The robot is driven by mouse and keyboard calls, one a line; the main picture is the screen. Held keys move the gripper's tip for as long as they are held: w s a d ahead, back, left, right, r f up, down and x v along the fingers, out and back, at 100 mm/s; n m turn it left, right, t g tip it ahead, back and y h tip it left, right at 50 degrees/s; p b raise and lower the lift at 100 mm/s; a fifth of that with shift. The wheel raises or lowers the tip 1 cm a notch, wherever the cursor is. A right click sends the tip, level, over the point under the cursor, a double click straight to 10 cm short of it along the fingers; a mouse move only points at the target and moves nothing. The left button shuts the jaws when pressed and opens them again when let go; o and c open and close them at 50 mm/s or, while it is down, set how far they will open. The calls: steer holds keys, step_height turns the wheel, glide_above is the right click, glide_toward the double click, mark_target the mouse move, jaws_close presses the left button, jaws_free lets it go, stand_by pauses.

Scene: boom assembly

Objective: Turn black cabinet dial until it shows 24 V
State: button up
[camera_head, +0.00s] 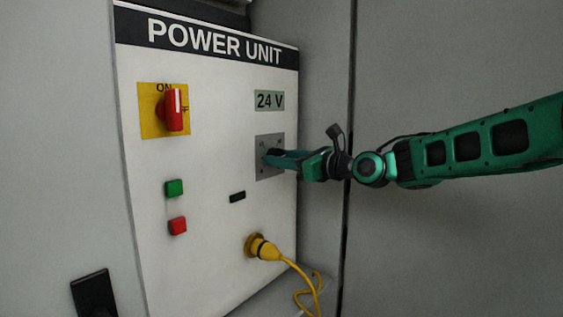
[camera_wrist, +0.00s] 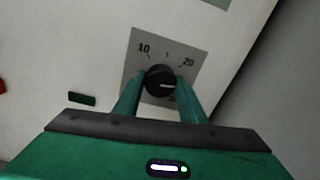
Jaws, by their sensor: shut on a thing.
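The black dial (camera_wrist: 160,80) sits on a grey scale plate (camera_wrist: 134,52) with "10" and "20" marks, seen in the wrist view. A light pointer line on the dial points roughly right in that view. My gripper (camera_wrist: 160,88) is shut on the dial, one green finger on each side. In the head view my gripper (camera_head: 268,157) reaches the grey plate (camera_head: 262,176) from the right and hides the dial. The display (camera_head: 269,100) above the plate reads "24 V".
The white POWER UNIT panel (camera_head: 215,200) also carries a red rotary switch (camera_head: 172,110) on a yellow plate, a green button (camera_head: 174,188), a red button (camera_head: 177,226) and a small dark slot (camera_head: 237,197). A yellow plug (camera_head: 262,247) with a hanging cable is below my gripper.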

steer(key=o, duration=1.1)
steer(key=shift+w+d+f, duration=0.25)
steer(key=shift+f, duration=0.1)
steer(key=shift+c, duration=0.2)
steer(key=v, duration=1)
steer(key=shift+s+d, duration=0.2)
steer(key=shift+s, duration=0.1)
steer(key=shift+r, duration=0.15)
